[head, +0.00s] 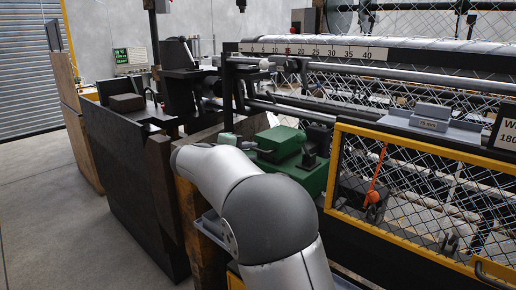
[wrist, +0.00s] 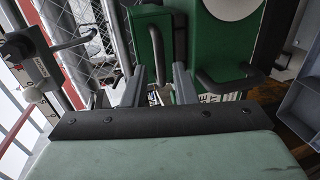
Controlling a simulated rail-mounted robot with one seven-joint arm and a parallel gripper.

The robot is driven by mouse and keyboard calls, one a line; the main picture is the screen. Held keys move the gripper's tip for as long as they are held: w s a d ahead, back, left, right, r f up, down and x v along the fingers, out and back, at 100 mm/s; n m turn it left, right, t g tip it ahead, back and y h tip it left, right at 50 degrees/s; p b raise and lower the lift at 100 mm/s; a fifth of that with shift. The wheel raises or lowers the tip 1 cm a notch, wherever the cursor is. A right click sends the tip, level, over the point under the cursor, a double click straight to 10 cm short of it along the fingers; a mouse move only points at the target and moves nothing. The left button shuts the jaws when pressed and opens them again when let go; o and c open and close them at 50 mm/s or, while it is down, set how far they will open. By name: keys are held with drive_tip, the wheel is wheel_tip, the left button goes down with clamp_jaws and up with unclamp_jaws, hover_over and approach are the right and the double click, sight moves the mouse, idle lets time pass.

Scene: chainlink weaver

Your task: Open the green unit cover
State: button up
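The green unit (head: 300,172) stands at the middle of the head view, with its green cover (head: 280,140) lying on top, apparently closed. In the wrist view, a green block (wrist: 152,38) carries a dark curved handle (wrist: 157,58). Beside it is a wider green face (wrist: 222,45) with a second dark handle (wrist: 225,84). My gripper (wrist: 158,86) is open, its two grey fingers apart on either side of the first handle's lower end. I cannot tell whether they touch it. In the head view my arm hides the gripper.
A yellow-framed mesh guard (head: 420,148) stands right of the unit, with an orange-red lever (head: 377,172) behind it. A ruler rail (head: 310,50) runs behind. Open floor (head: 50,215) lies left.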

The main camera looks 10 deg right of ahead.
sight(257, 150)
drive_tip(key=shift+p+x, duration=0.35)
drive_tip(key=shift+x, duration=1.8)
clamp_jaws()
drive_tip(key=shift+d, duration=0.1)
